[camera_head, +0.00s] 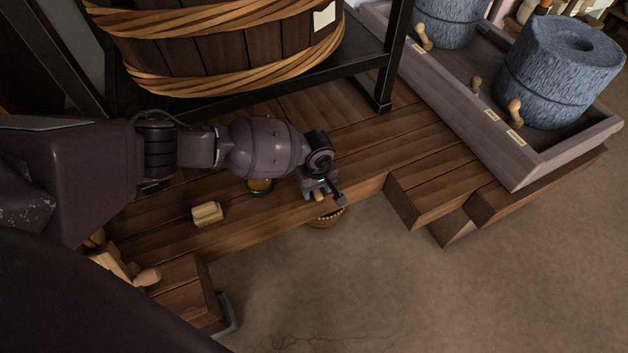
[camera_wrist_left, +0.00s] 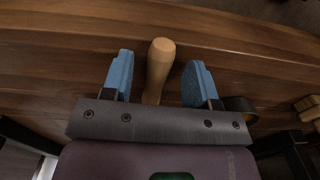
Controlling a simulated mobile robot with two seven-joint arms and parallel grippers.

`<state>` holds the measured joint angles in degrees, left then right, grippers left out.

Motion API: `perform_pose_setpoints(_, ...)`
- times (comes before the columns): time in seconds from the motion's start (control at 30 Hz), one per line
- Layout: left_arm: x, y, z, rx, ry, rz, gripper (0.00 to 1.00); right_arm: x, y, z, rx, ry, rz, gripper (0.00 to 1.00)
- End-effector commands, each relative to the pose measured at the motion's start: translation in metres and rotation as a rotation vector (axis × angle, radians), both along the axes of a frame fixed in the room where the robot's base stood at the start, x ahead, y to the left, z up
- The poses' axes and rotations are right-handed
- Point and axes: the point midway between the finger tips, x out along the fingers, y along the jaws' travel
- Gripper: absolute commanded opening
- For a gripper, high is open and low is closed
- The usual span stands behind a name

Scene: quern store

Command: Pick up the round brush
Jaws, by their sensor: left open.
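My left gripper (camera_head: 325,195) is over the front edge of the plank bench, open. In the left wrist view its blue fingers (camera_wrist_left: 160,62) stand apart on either side of a pale wooden handle (camera_wrist_left: 160,62). Clear gaps show on both sides, so neither finger appears to touch it. A bit of this handle (camera_head: 319,196) shows under the gripper in the head view. My right gripper is not in view.
A pale block-shaped brush (camera_head: 207,213) and a dark round dish (camera_head: 260,187) with yellow contents lie on the bench (camera_head: 290,210). A large tub (camera_head: 220,50) stands behind; a trough (camera_head: 525,165) with querns is at right.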

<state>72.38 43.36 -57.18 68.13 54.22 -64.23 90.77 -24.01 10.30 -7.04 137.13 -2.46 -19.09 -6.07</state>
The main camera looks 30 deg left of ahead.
Motion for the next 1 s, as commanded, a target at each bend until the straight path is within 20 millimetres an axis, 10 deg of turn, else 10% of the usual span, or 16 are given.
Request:
perform_pose_setpoints(0.3,0.0014,0.0001,-0.0057,-0.001,-0.003,0.001,0.52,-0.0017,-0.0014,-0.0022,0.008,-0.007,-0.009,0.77)
perform_pose_setpoints(0.63,0.0011,-0.0001,-0.0060,-0.001,-0.003,0.001,0.02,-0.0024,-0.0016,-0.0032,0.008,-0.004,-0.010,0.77)
perform_pose_setpoints(1.0,0.0018,-0.0004,-0.0011,-0.001,-0.004,0.001,0.00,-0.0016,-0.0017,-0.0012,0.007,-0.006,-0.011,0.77)
